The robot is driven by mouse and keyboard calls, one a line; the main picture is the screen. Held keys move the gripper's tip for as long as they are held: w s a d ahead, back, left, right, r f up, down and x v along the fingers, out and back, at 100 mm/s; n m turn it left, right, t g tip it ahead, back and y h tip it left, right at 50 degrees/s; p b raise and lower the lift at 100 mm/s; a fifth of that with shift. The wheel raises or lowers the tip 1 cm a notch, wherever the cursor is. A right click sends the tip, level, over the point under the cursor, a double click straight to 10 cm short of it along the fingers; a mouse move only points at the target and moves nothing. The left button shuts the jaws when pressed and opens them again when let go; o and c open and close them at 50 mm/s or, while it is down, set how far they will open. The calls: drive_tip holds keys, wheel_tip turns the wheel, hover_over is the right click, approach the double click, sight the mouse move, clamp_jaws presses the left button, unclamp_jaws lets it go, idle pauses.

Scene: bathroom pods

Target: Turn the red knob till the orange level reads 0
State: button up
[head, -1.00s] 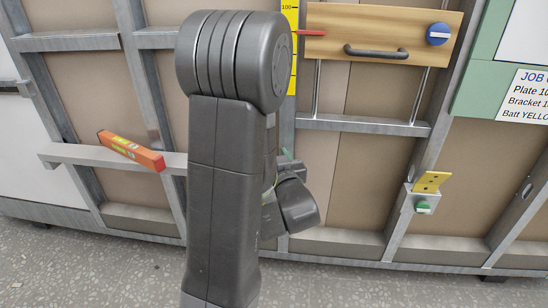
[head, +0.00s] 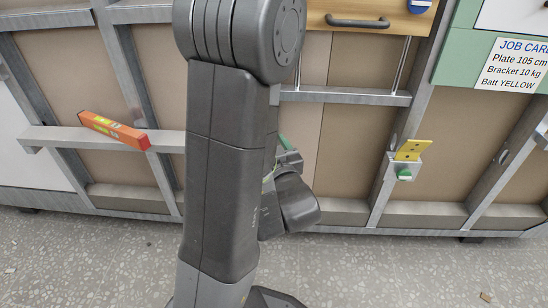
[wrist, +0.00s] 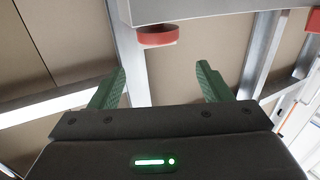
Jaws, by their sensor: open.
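The orange level (head: 113,130) lies on a grey metal ledge (head: 60,138) left of my arm in the head view. It slopes down to the right; its reading is too small to make out. In the wrist view a red round knob (wrist: 157,37) sits under a grey metal bar (wrist: 190,10). My gripper (wrist: 160,85) is open and empty, its two green fingers apart, with the knob ahead between their directions and not touching either. In the head view my arm hides most of the gripper; a bit of green finger (head: 284,143) shows.
A second red part (wrist: 311,20) shows at the wrist view's right edge. Metal studs (wrist: 262,55) stand nearby. The speckled floor (head: 400,270) in front looks mostly clear.

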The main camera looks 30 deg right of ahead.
drive_tip(key=s, duration=0.6)
drive_tip(key=shift+a+p, duration=0.4)
drive_tip(key=shift+a, duration=0.05)
drive_tip(key=shift+s+r, duration=0.1)
drive_tip(key=shift+w+d+f+b, duration=0.1)
drive_tip(key=shift+w+d+b, duration=0.3)
drive_tip(key=shift+w, duration=1.85)
drive_tip(key=shift+w+d+f+b, duration=0.1)
drive_tip(key=shift+w+d+b, duration=0.25)
drive_tip(key=shift+w, duration=1.85)
drive_tip(key=shift+w+d+b, duration=0.25)
drive_tip(key=shift+w+b, duration=0.2)
drive_tip(key=shift+w, duration=1.8)
drive_tip(key=shift+s, duration=0.1)
